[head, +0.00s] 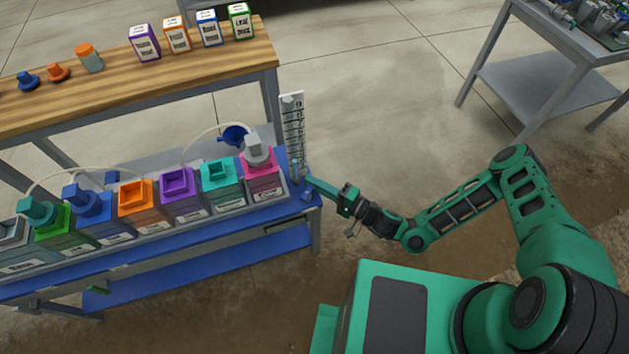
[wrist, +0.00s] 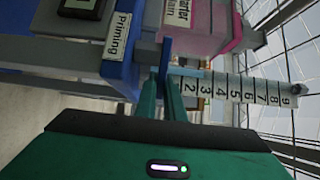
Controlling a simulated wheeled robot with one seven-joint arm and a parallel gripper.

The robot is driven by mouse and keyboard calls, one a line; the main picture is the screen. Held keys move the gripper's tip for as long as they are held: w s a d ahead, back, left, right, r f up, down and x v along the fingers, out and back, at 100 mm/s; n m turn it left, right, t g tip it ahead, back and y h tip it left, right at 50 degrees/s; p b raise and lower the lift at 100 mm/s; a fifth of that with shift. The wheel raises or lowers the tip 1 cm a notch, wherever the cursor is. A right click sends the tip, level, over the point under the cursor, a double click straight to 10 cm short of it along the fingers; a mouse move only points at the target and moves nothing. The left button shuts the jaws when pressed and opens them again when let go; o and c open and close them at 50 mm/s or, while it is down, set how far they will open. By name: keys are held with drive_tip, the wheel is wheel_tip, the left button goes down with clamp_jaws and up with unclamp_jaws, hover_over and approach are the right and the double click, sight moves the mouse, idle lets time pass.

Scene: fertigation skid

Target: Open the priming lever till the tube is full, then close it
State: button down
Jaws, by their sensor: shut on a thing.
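My gripper (head: 309,182) reaches the right end of the blue skid. In the wrist view its two green fingers (wrist: 167,82) are close together, shut on the blue priming lever (wrist: 166,52). The fingers hide part of the lever, and I cannot tell how far it is turned. The "Priming" label (wrist: 117,34) is on the blue panel beside it. The clear tube runs along a white numbered scale (wrist: 250,90); light blue liquid (wrist: 188,72) shows at its low end, around the 2 to 3 marks. The scale board (head: 292,125) stands upright in the head view.
Several coloured canisters line the skid, with a pink one (head: 262,182) nearest the tube. A wooden bench (head: 190,72) with bottles and caps stands behind. Floor (head: 400,80) is clear between it and a grey table (head: 520,82).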

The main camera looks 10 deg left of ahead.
drive_tip(key=shift+s+d+f+m+t+h, duration=0.1)
drive_tip(key=shift+s+d+m+t+h, duration=0.1)
drive_tip(key=shift+m+t+h, duration=0.35)
drive_tip(key=shift+s+d+f+m+t+h, duration=0.2)
drive_tip(key=shift+m+t, duration=0.35)
drive_tip(key=shift+t, duration=0.4)
drive_tip(key=shift+w+r, duration=0.1)
drive_tip(key=shift+w, duration=0.05)
drive_tip(key=c, duration=1.9)
unclamp_jaws()
drive_tip(key=shift+o, duration=0.2)
drive_tip(key=shift+r, duration=0.1)
